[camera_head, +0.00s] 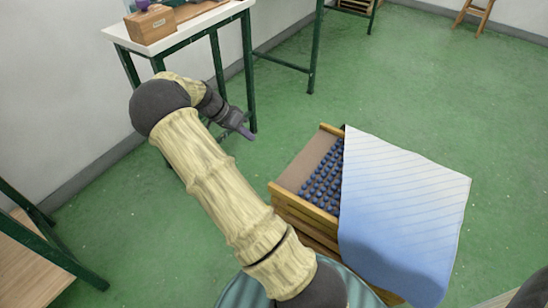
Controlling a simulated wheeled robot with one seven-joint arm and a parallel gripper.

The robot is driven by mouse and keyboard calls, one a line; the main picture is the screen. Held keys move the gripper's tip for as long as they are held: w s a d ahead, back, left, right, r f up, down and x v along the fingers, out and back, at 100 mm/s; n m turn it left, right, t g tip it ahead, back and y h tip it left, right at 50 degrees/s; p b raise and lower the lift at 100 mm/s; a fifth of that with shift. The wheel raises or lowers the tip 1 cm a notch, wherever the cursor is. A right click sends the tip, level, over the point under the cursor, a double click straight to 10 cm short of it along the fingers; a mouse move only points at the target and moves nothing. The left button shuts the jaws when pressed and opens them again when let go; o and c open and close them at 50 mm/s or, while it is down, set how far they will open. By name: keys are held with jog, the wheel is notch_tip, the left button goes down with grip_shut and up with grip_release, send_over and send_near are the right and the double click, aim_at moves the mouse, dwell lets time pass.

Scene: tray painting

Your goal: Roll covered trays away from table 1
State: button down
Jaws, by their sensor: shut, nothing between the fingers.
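A stack of wooden trays (307,208) stands on the green floor at the right of centre. A blue and white striped cloth (405,205) lies over the right part of the top tray and hangs down its near and right sides. The left part is uncovered and shows rows of small dark blue pieces (322,188) beside a bare brown strip. My gripper (249,134) is shut and empty, in the air to the upper left of the trays, apart from them. Any wheels under the trays are hidden.
A white-topped table (185,27) with green legs stands at the upper left, with a wooden box (150,25) on it. A wooden shelf with a green frame (30,255) is at the lower left. Green floor (430,100) is clear behind and right of the trays.

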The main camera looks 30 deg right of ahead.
jog(key=s+d+f+b, duration=0.4)
jog(key=s+d+f, duration=0.2)
jog(key=f, duration=0.2)
jog(key=shift+s+d+b, duration=0.3)
jog(key=shift+s+d, duration=0.1)
jog(key=shift+s, duration=0.1)
dwell(0.4)
